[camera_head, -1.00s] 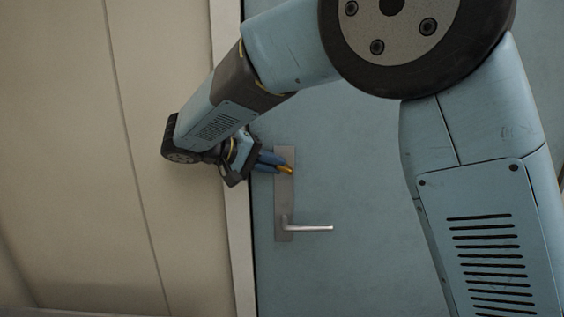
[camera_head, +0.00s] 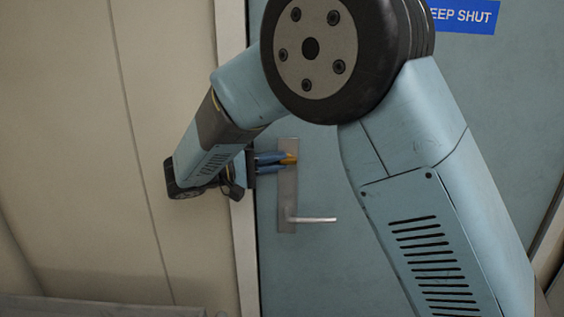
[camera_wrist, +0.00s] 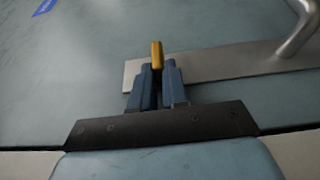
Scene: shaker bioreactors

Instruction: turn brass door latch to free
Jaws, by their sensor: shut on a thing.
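The brass latch (camera_head: 289,157) is a small yellow knob near the top of a grey metal plate (camera_head: 287,190) on the blue door. In the wrist view the latch (camera_wrist: 157,54) stands up between my blue fingertips, at the end of the plate (camera_wrist: 225,62). My gripper (camera_head: 270,162) comes in from the left of the plate in the head view and is shut on the latch. It also shows in the wrist view (camera_wrist: 157,80). The fingers hide the latch's lower part.
A silver lever handle (camera_head: 312,220) sticks out to the right at the plate's lower end. A blue sign (camera_head: 465,16), partly hidden, reads "EEP SHUT" on the door (camera_head: 330,270). The pale door frame (camera_head: 243,235) and beige wall (camera_head: 70,150) lie left.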

